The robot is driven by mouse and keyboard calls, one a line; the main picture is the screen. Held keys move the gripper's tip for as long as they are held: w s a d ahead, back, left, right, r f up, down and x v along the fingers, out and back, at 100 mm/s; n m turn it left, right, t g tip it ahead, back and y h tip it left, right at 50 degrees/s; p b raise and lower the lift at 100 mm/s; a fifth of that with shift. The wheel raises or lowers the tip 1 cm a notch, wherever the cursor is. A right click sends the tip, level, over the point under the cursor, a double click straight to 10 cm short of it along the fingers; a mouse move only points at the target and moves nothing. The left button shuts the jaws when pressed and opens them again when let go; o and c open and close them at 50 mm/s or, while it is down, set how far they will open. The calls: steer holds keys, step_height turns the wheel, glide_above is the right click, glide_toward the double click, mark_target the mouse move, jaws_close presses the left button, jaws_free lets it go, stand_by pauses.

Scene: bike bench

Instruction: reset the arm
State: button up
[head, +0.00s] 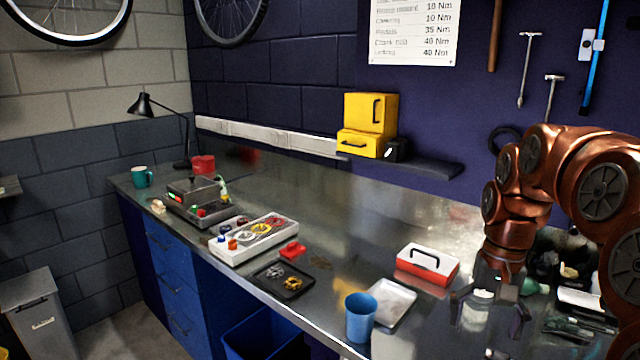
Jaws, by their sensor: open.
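My arm (575,165) is copper-coloured and reaches in from the right in the head view, bent over with its end pointing down. My gripper (490,318) hangs over the right part of the metal bench, with its two dark fingers spread wide apart. I see nothing held between the fingers. Some bench clutter behind the gripper is partly hidden by it and the arm.
Left of my gripper are a white tray (392,303), a blue cup (360,317) and a red-and-white box (427,265). Farther left are a black tray (283,279) and a white parts tray (253,240). Dark tools crowd the right. A shelf (430,167) juts from the wall.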

steer(key=s+a+f+n, duration=0.2)
steer(key=s+a+f, duration=0.2)
steer(key=s, duration=0.8)
steer(key=s+a+f+n+p, duration=0.1)
steer(key=s+a+f, duration=0.3)
steer(key=s, duration=0.8)
steer(key=shift+s+a+f+n+h, duration=0.2)
steer(key=shift+a+n+h, duration=0.2)
steer(key=shift+a+n, duration=0.5)
steer(key=shift+a, duration=0.15)
steer(key=shift+c, duration=0.3)
